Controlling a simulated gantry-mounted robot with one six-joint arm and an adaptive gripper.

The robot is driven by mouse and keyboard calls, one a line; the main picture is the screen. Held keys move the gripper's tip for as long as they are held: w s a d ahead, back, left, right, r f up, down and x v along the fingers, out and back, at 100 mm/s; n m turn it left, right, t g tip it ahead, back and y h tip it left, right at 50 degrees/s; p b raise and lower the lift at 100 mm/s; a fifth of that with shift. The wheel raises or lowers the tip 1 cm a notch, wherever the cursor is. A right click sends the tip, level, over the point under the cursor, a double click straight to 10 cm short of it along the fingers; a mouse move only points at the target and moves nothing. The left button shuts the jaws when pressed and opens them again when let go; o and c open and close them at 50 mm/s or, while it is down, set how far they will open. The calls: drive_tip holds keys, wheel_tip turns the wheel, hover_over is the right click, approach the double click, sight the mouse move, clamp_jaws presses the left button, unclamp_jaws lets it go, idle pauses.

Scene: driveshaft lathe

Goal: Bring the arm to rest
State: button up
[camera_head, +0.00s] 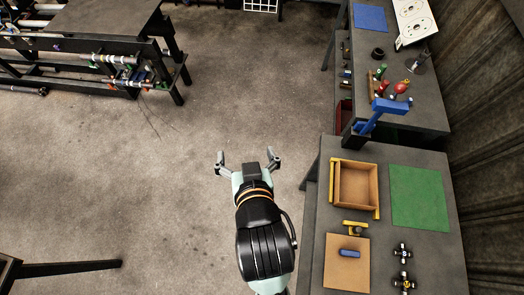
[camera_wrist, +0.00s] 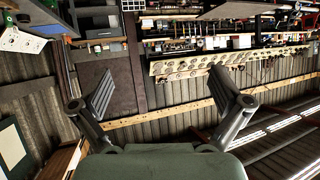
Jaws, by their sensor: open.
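My gripper (camera_head: 247,158) is open and empty in the head view. It hangs over bare floor, left of the workbench (camera_head: 311,241), touching nothing. In the wrist view, the two fingers of my gripper (camera_wrist: 166,95) are spread wide with nothing between them. The wrist view looks past them to a wall with a long holed strip (camera_wrist: 230,62) and shelves of tools behind.
The workbench holds a wooden tray (camera_head: 356,204), a green mat (camera_head: 420,197), a board (camera_head: 345,277) with a blue piece (camera_head: 349,253), and dark joint parts (camera_head: 402,253). A blue clamp-like tool (camera_head: 384,111) stands behind. A machine (camera_head: 120,65) is at upper left. The middle floor is clear.

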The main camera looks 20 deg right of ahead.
wheel_tip(320, 180, up, 15)
drive_tip(key=a+n+p, duration=0.2)
drive_tip(key=a+p, duration=0.1)
drive_tip(key=p, duration=1)
drive_tip(key=shift+s+t+y, duration=0.3)
drive_tip(key=shift+y, duration=0.1)
drive_tip(key=shift+f, duration=0.1)
